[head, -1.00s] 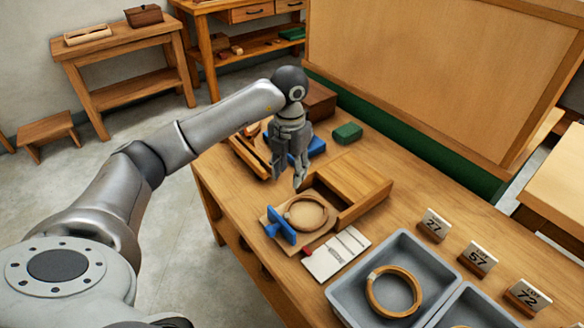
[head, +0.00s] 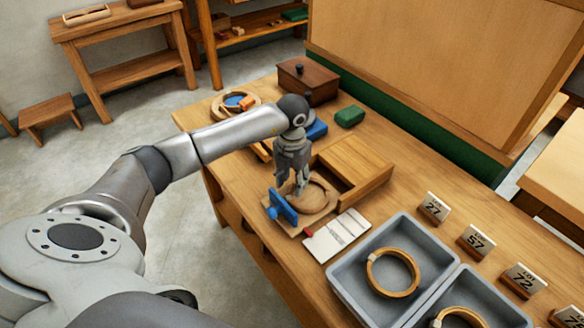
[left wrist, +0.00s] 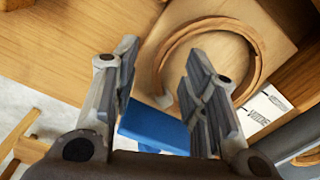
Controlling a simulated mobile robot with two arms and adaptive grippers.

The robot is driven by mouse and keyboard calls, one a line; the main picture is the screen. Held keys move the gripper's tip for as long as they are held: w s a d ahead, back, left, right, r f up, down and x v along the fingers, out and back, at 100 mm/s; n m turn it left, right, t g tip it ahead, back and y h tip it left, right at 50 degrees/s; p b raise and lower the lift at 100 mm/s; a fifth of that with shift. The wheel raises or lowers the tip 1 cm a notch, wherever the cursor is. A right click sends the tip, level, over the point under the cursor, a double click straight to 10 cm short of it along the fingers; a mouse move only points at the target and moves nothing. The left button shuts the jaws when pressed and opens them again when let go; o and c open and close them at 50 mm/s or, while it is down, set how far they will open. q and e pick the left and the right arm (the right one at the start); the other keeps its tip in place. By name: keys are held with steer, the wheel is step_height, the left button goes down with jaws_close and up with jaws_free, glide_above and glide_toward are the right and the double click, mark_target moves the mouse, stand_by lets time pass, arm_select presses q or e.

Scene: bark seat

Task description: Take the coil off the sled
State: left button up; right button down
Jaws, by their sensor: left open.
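The coil (head: 327,201), a thin tan ring, lies flat on the sled (head: 297,226), a light wooden board beside an open wooden housing. A blue block (head: 283,208) stands at the sled's near left edge. My left gripper (head: 291,188) points down over the left part of the coil and hides some of it. In the left wrist view, its open fingers (left wrist: 163,62) have the blue block (left wrist: 155,128) showing between them, and the coil (left wrist: 256,62) is beyond the fingertips. I cannot tell whether a finger touches the coil. My right gripper is out of view.
A white card (head: 336,236) lies beside the sled. Grey bins (head: 345,285) with other rings stand at the front right, with numbered lot signs (head: 433,208) behind. A green block (head: 349,116) and a brown lidded box (head: 307,82) are at the back.

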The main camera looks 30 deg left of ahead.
arm_select(q)
steer(key=shift+f, duration=0.45)
jaws_close()
steer(key=shift+w, duration=0.1)
